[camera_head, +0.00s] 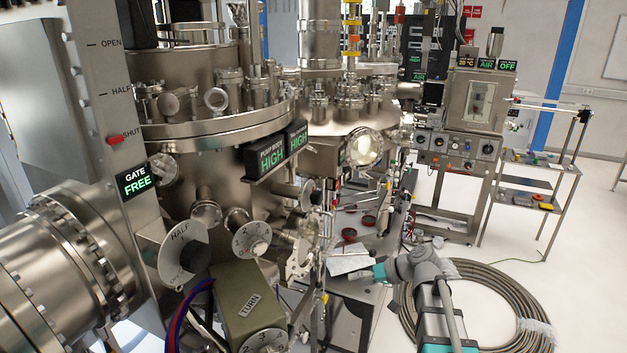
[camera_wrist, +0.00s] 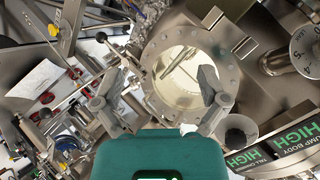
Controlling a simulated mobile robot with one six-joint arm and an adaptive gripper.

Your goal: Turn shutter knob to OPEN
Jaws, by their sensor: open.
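My gripper (camera_wrist: 160,80) is open and empty in the wrist view, with its two grey fingers apart in front of a round chamber window (camera_wrist: 188,72). In the head view, my teal-and-grey arm reaches in from the lower right, pointing left, beside the chamber front. I cannot tell which dial is the shutter knob. A dial marked HALF (camera_head: 170,262) with a dark knob is at lower left. A numbered dial (camera_head: 244,242) is right of it, and a smaller dial (camera_head: 306,190) sits farther back. A grey dial (camera_wrist: 309,48) shows at the wrist view's right edge, clear of my fingers.
A green box marked TURN (camera_head: 238,292) stands low in front. Black PUMP BODY HIGH signs (camera_head: 271,157) and several pipe flanges project from the chamber. A coiled hose (camera_head: 500,300) lies on the floor at right.

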